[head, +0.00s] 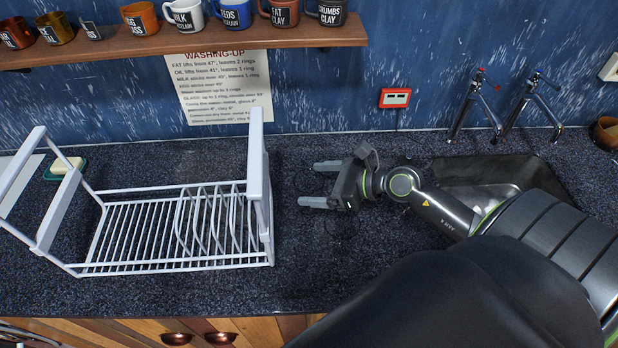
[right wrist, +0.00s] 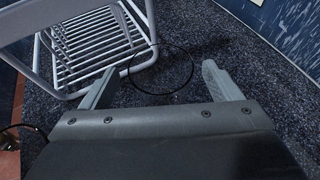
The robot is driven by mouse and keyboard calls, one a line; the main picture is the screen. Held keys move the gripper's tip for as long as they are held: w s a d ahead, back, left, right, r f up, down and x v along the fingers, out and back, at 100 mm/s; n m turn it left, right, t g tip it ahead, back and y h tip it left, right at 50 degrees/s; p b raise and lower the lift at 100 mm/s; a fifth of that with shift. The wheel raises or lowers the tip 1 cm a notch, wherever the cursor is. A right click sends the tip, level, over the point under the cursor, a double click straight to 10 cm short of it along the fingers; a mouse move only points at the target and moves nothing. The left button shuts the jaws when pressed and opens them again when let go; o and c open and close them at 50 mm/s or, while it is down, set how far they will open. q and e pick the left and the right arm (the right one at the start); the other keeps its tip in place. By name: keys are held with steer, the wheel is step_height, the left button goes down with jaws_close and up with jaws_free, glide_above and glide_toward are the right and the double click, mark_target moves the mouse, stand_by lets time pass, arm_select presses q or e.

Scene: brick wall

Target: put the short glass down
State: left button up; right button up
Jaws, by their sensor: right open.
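My right gripper (head: 318,184) is open above the dark speckled counter, just right of the white dish rack (head: 170,268). Its two grey fingers point left and are apart, and I see nothing solid between them. In the right wrist view the open fingers (right wrist: 160,82) show with a thin dark ring (right wrist: 193,66) between and beyond their tips. I cannot tell whether this ring is a clear glass's rim or a mark on the counter. No short glass can be made out clearly on the counter or in the rack. My left gripper is not in view.
A wooden shelf (head: 200,42) with several labelled cups runs along the blue wall. A sink (head: 485,170) with two taps lies behind my right arm. A soap dish (head: 64,168) is at the left. The counter in front of the gripper's right side is clear.

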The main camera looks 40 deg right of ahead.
mark_target(297, 183)
steer(key=shift+p+x, duration=0.6)
steer(key=shift+x, duration=1.65)
steer(key=shift+f, duration=0.1)
steer(key=shift+d, duration=0.1)
steer(key=c, duration=1.2)
steer(key=shift+c, duration=0.3)
